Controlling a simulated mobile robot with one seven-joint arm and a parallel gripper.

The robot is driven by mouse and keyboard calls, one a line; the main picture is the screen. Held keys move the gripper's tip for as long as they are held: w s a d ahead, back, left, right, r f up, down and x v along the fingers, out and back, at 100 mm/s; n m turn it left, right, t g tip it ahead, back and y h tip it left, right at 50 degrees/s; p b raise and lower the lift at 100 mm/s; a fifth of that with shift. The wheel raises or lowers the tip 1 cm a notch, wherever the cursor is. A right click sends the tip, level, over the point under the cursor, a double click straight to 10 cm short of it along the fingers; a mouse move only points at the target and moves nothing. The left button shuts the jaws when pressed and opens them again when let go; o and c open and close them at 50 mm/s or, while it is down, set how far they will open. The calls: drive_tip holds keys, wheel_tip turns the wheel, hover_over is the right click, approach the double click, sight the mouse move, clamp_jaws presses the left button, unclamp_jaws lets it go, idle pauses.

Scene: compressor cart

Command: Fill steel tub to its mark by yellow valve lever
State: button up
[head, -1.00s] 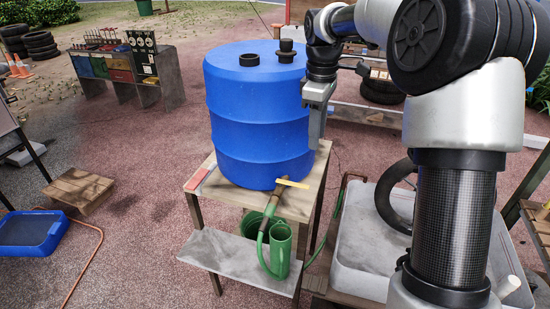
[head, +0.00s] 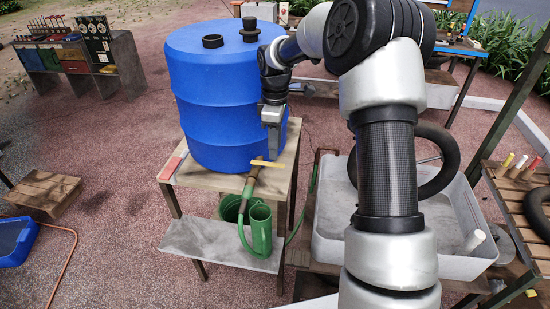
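The yellow valve lever (head: 267,164) lies crosswise in the picture on the valve at the foot of a blue barrel (head: 215,105). A green hose (head: 242,225) hangs from the valve. My gripper (head: 273,150) points down at the barrel's right side, just above the lever in the picture. I cannot tell whether its fingers are open or touch anything. A large pale grey tub (head: 328,254) stands to the right, partly hidden by my arm, and looks like the tub of the task. I make out no fill mark or water in it.
The barrel stands on a wooden stand (head: 205,180). A green watering can (head: 260,228) and a green bucket stand on its lower shelf (head: 195,240). A dark tyre (head: 440,165) leans in the tub. A wooden bench (head: 515,195) is at right. Gravel at left is mostly free.

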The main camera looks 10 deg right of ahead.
sight(275, 164)
wheel_tip(275, 164, down, 5)
idle(0.3)
clamp_jaws()
